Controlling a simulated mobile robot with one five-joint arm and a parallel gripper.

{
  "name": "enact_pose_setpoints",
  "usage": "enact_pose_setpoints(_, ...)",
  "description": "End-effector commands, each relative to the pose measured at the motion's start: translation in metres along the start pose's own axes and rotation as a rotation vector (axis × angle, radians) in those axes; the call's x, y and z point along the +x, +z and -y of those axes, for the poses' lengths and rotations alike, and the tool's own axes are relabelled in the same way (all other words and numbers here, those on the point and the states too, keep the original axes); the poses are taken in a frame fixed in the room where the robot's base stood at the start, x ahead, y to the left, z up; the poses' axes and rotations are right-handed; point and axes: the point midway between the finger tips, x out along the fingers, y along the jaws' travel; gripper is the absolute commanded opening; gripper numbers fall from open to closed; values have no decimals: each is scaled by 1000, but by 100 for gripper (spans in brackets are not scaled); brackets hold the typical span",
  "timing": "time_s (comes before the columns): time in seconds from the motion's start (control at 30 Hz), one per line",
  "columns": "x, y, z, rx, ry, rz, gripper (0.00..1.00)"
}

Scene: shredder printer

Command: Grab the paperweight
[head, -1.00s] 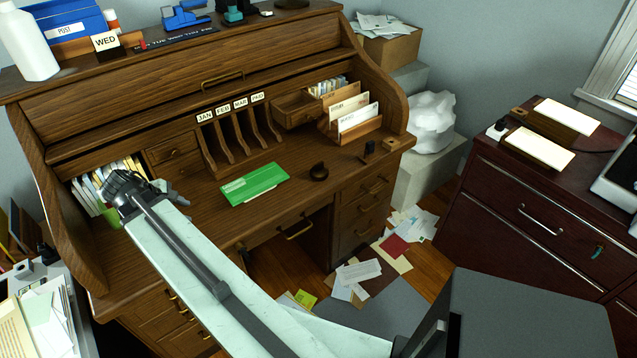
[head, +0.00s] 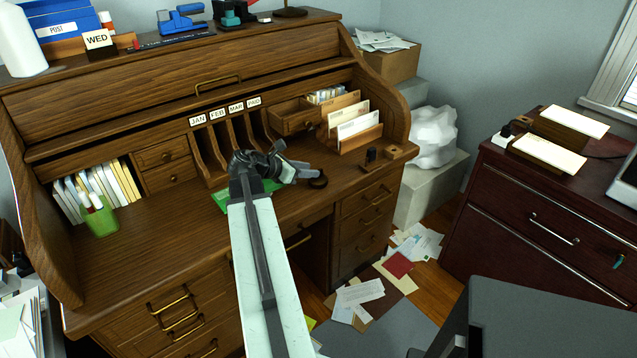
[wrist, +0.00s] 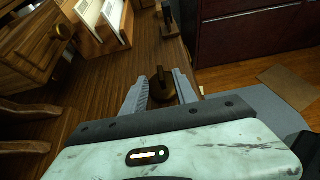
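The paperweight, a small dark round piece with a raised knob (head: 318,181), sits on the desktop right of the green checkbook. In the wrist view the paperweight (wrist: 161,84) shows straight ahead, between and beyond the two fingers. My gripper (head: 303,172) is low over the desk, pointing right, with its tips close to the paperweight. In the wrist view my gripper (wrist: 160,88) is open, one finger on each side of the paperweight's outline. I cannot tell whether either finger touches it.
The wooden rolltop desk (head: 150,262) has upright slots behind my gripper. A letter rack (head: 362,140) stands behind the paperweight, and a dark stamp (head: 371,154) stands to its right. The green checkbook (head: 228,197) lies under my arm. A green pen cup (head: 101,216) stands at left.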

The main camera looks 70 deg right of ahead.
Motion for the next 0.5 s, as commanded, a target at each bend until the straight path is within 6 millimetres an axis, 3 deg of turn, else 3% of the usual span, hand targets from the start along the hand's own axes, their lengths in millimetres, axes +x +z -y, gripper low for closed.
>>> enact_pose_setpoints(0.27,46,-2,1,2,-3,-1,35)
enact_pose_setpoints(0.5,49,1,2,1,-1,-1,35)
